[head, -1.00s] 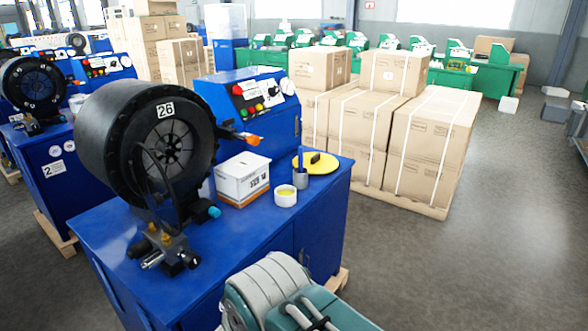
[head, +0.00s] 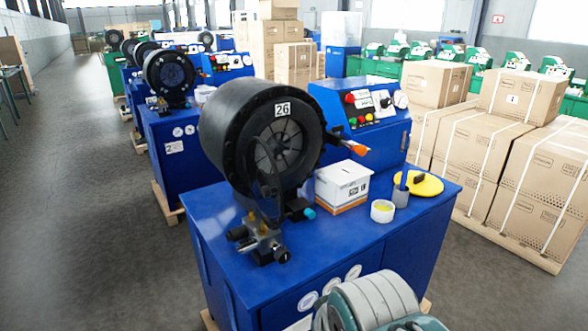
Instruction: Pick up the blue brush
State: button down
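A slim blue upright thing, which looks like the blue brush (head: 404,178), stands in a small grey cup (head: 401,198) on the blue machine bench (head: 340,245). Only its upper part shows above the cup's rim; the lower part is hidden inside. The cup is near the bench's right side, just left of a yellow disc (head: 428,186) with a dark knob. My gripper is not in view. A grey and teal part at the bottom edge looks like part of my own body.
The black crimper (head: 255,135) marked 26 stands left on the bench. A white box (head: 342,187) and a white tub with yellow contents (head: 382,211) sit left of the cup. Strapped cartons (head: 535,180) stand behind at right. Open floor (head: 80,200) lies to the left.

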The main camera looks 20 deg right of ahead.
aim_at(405, 168)
jog(key=i+l, duration=0.1)
jog(key=l, duration=0.3)
jog(key=i+l, duration=0.15)
jog(key=l, duration=0.3)
jog(key=i+l, duration=0.1)
jog(key=l, duration=0.3)
jog(key=i+l, duration=0.15)
jog(key=l, duration=0.3)
jog(key=i+l+u, duration=0.1)
jog(key=l, duration=0.3)
jog(key=i+l, duration=0.1)
jog(key=l, duration=0.35)
jog(key=i+l, duration=0.1)
jog(key=l, duration=0.35)
